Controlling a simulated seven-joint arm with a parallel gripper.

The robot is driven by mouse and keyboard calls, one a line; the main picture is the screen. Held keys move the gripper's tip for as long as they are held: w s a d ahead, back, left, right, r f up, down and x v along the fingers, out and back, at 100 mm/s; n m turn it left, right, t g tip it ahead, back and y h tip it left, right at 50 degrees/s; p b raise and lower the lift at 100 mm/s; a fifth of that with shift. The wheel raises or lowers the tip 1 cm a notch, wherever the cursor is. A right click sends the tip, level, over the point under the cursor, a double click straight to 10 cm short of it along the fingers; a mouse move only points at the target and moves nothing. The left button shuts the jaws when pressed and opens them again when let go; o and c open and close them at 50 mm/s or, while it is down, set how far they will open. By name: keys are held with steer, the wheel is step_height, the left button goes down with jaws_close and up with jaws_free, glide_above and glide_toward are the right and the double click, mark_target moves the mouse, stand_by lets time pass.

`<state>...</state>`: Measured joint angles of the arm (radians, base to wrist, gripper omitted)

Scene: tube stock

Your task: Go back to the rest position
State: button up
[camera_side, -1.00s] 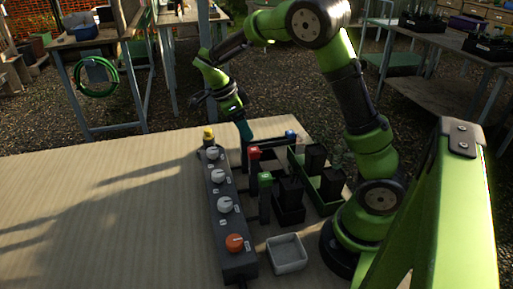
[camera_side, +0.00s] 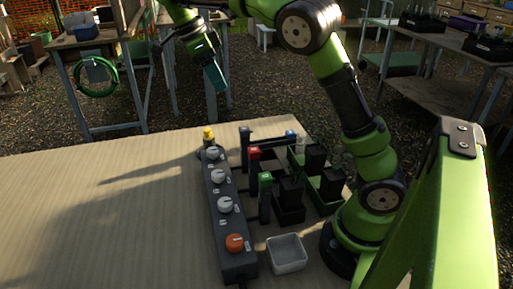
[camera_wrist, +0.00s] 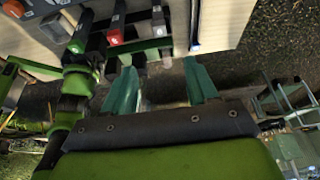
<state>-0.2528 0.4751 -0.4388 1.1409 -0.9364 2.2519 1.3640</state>
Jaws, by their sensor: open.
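My gripper (camera_side: 216,78) is raised well above the far edge of the table in the side view, with its teal fingers pointing down. In the wrist view the two teal fingers (camera_wrist: 163,88) are spread apart with nothing between them, so it is open and empty. It touches nothing in either view. My green arm reaches from its base at the right of the table.
The table's left side is clear.

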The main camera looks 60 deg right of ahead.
steer(key=shift+r, duration=0.15)
steer(key=s+a+f+n+t+y, duration=0.2)
steer(key=s+a+n+t, duration=0.3)
steer(key=s+n, duration=0.4)
steer(key=s+a+f+n+t+y, duration=0.3)
steer(key=s+n, duration=0.6)
steer(key=n, duration=0.5)
steer(key=shift+a+t, duration=0.85)
steer(key=shift+t, duration=0.35)
